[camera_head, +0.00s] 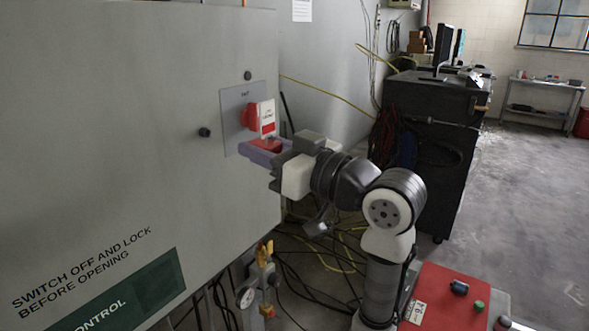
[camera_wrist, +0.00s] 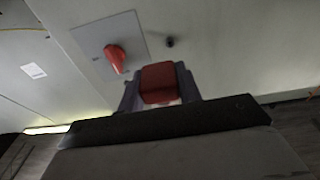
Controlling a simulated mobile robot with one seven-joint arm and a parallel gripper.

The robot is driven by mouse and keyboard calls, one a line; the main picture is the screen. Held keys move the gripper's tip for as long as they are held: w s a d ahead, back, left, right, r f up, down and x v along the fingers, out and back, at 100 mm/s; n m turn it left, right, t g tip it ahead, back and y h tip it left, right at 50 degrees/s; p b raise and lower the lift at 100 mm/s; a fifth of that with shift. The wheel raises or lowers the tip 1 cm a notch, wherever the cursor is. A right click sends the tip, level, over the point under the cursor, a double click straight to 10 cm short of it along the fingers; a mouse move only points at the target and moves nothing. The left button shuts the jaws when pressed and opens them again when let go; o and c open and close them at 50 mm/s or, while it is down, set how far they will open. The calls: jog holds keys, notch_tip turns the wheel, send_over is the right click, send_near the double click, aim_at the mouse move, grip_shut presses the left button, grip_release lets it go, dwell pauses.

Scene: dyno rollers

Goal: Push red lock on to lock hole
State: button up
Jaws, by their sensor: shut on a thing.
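The red lock (camera_wrist: 158,83) is held between the purple-grey fingers of my gripper (camera_wrist: 160,88) in the wrist view. In the wrist view the handle (camera_wrist: 115,58) stands apart from the lock. The lock hole itself cannot be made out.
The grey cabinet (camera_head: 130,150) fills the left side, with a dark knob (camera_head: 204,132) left of the plate.

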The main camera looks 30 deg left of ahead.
aim_at(207, 131)
jog(key=shift+s+r, duration=0.45)
jog(key=shift+s, duration=0.4)
jog(key=shift+a, duration=0.2)
jog(key=a, duration=0.6)
jog(key=shift+w, duration=0.3)
jog(key=shift+w+a, duration=0.1)
jog(key=shift+a, duration=0.75)
dwell(1.3)
jog(key=o, duration=1.1)
